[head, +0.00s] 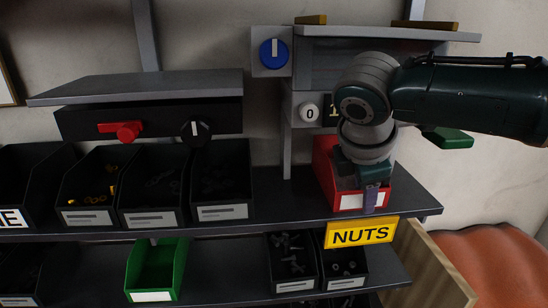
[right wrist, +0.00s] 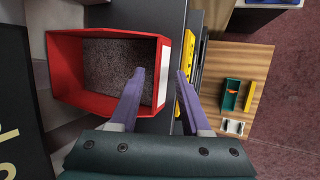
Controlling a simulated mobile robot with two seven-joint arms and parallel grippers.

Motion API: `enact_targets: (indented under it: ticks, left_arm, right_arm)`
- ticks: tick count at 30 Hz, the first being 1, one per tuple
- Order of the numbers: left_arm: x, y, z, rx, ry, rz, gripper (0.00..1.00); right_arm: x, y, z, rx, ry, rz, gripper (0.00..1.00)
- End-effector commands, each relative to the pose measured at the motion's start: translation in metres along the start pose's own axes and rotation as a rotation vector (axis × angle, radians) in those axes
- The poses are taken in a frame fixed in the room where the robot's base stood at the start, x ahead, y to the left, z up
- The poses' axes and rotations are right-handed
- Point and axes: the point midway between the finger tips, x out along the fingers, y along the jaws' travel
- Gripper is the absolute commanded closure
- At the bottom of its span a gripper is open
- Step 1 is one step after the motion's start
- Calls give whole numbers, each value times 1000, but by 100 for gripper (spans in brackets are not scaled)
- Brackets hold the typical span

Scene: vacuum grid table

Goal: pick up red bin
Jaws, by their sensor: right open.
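The red bin (head: 325,165) stands at the right end of the upper shelf, with a white label on its front. My right gripper (head: 370,198) comes down over its front wall in the head view and hides part of it. In the right wrist view the red bin (right wrist: 108,103) looks empty, with a dark speckled floor. The purple fingers of my right gripper (right wrist: 162,76) are open. One finger is over the bin's inside and the other is outside the labelled front wall. I cannot tell whether either touches it. My left gripper is not in view.
Black bins (head: 220,185) stand left on the same shelf. A yellow NUTS sign (head: 360,233) hangs below the red bin. A green bin (head: 155,268) and smaller black bins (head: 293,262) are on the lower shelf. A panel with a blue knob (head: 273,53) is behind.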

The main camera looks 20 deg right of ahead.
Motion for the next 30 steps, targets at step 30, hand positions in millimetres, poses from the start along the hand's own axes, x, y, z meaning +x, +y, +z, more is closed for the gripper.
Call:
enact_targets:
  ticks: [30]
  left_arm:
    - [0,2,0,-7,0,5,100]
  right_arm:
    - [4,-2,-1,0,0,0,75]
